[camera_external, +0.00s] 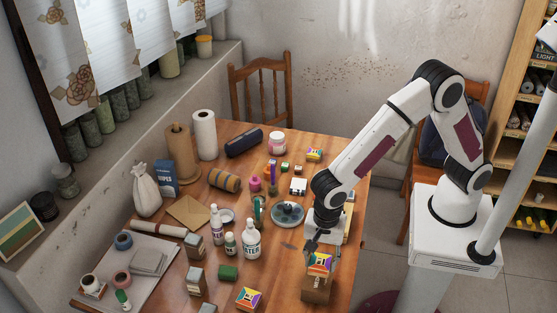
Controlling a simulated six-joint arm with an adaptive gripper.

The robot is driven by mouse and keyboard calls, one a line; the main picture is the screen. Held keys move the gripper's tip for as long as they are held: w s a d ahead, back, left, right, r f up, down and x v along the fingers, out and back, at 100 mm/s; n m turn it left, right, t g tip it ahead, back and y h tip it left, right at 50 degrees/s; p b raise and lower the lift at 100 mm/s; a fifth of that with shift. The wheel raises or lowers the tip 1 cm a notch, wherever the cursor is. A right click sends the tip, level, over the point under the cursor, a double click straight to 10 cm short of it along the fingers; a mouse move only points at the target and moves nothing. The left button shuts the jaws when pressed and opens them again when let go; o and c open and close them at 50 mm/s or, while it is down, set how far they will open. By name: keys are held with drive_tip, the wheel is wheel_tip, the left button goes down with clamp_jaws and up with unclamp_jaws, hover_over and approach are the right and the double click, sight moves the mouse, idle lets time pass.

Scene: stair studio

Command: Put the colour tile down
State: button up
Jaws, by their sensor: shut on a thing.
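A colour tile (320,264) with bright multicoloured sections is at the tips of my gripper (313,248), near the front right of the table. My gripper points down and is shut on its edge. The tile is at the top of a brown wooden block (316,291); I cannot tell whether it touches the block or is just above it. Similar colour tiles lie at the front (249,298) and toward the back (314,154) of the table.
Bottles (251,240) and grey boxes (195,280) stand left of my gripper. A round dish (287,214) is behind it. Paper rolls (204,135) stand at the back left. Bare wood (280,265) shows between the bottles and the block.

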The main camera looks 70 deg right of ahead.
sight(320, 270)
drive_tip(key=shift+f, duration=0.25)
drive_tip(key=shift+f, duration=1.9)
drive_tip(key=shift+f, duration=0.1)
drive_tip(key=o, duration=1.1)
wheel_tip(320, 270, up, 12)
drive_tip(key=shift+f, duration=0.2)
drive_tip(key=shift+r, duration=0.3)
